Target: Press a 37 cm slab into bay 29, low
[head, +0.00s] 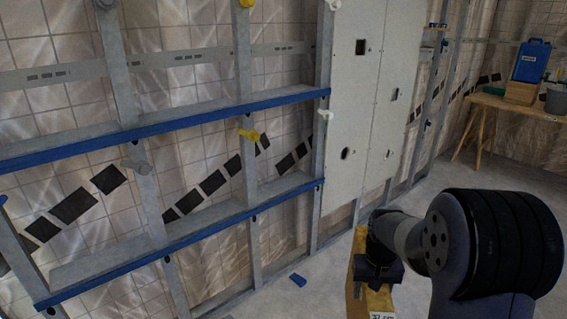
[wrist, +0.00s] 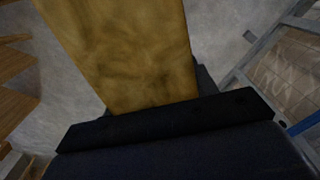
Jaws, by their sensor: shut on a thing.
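A mustard-yellow slab (head: 379,301) is upright at the lower middle of the head view, with a white label partly cut off at its bottom. My gripper (head: 376,270) is shut on it. In the wrist view the slab (wrist: 125,45) runs up and away from the dark jaw (wrist: 170,122). The metal stud wall (head: 140,190) with open bays stands to the left, clear of the slab. Blue-edged crossrails (head: 200,118) divide its bays. I cannot read any bay number, so bay 29 cannot be told.
Pale panels (head: 358,95) fill the wall's middle section. Yellow and white pegs stick out of the studs. A small blue piece (head: 298,280) lies on the floor by the wall. A wooden table (head: 515,105) with a blue case (head: 531,61) stands at the back right. Floor before the wall is mostly clear.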

